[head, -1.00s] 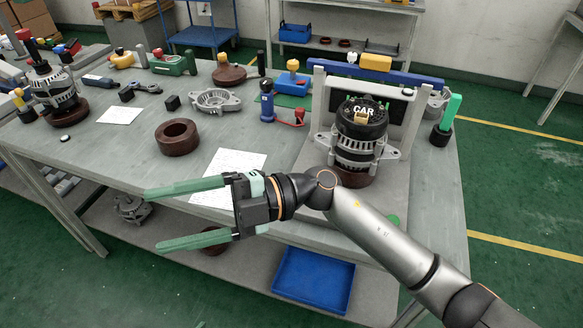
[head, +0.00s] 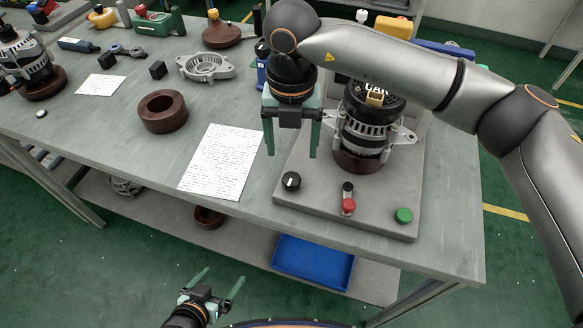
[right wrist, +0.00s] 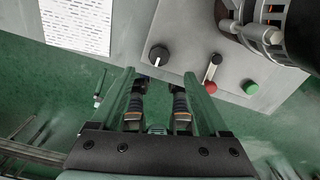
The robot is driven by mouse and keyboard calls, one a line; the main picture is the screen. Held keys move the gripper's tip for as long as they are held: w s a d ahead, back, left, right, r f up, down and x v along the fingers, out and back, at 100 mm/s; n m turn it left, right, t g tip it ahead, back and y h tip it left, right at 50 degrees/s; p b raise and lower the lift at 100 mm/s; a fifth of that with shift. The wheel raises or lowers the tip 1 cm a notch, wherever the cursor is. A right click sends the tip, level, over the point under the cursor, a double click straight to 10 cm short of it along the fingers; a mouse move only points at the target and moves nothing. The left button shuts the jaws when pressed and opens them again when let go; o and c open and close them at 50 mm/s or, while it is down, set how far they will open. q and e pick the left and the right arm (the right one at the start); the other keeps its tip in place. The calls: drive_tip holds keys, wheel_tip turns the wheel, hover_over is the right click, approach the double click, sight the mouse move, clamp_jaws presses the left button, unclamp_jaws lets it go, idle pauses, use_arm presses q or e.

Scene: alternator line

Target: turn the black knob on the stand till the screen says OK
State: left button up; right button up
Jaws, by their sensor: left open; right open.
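The black knob (head: 291,181) with a white pointer mark sits at the front left corner of the grey stand (head: 385,222). My right gripper (head: 292,153) is open and empty, fingers pointing down, above and a little behind the knob in the head view. In the right wrist view the knob (right wrist: 158,55) shows just past the gap between the open fingertips (right wrist: 159,74), apart from them. My left gripper (head: 225,275) is open and empty, low in front of the table. No readable screen shows; my right arm covers part of the area behind the alternator.
An alternator (head: 365,125) stands on the stand. A red knob on a slotted lever (head: 348,205) and a green button (head: 403,215) are right of the black knob. A paper sheet (head: 222,160) and brown ring (head: 163,111) lie left. A blue bin (head: 312,262) is below.

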sight(291, 177)
wheel_tip(291, 177, down, 9)
drive_tip(key=shift+p, duration=0.6)
clamp_jaws()
idle(0.3)
